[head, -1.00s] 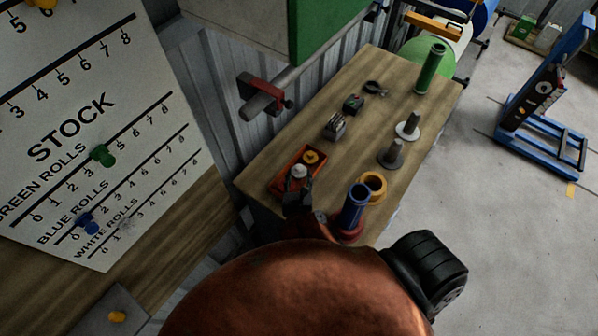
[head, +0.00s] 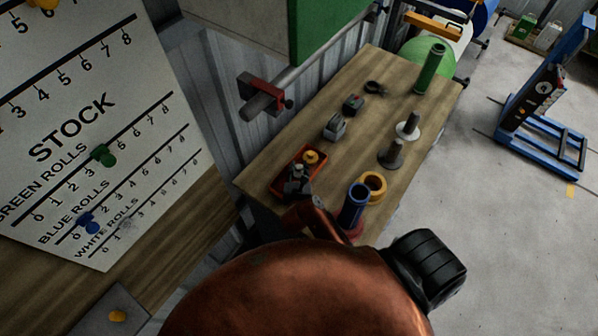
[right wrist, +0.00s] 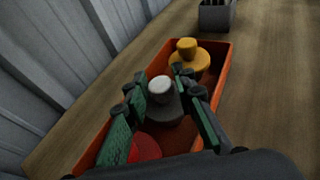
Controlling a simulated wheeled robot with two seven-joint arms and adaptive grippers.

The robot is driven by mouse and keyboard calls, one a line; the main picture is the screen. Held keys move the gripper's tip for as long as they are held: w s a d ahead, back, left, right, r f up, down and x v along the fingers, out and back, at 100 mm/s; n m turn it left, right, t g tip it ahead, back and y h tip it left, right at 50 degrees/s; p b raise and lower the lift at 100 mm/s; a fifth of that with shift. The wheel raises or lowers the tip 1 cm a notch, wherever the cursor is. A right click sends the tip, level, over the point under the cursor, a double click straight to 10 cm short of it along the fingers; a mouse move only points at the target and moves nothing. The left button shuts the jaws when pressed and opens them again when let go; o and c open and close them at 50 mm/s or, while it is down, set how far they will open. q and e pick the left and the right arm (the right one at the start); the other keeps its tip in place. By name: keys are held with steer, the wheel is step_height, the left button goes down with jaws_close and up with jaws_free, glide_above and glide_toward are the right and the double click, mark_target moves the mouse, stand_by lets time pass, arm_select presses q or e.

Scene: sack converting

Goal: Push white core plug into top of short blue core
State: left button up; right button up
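The white core plug (right wrist: 160,86) stands in an orange tray (right wrist: 222,70), its pale knob up and its wide flange in shade. My right gripper (right wrist: 162,80) is over the tray with its fingers apart, one on each side of the plug; I see no firm grip. In the head view my right gripper (head: 298,180) largely hides the plug. The short blue core (head: 354,206) stands upright on the bench, right of the tray, with its top open. My left gripper is not in view.
A yellow plug (right wrist: 188,57) and a red plug (right wrist: 146,147) share the tray. A yellow ring-shaped core (head: 373,184) stands beside the blue core.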

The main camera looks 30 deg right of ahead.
jaws_close()
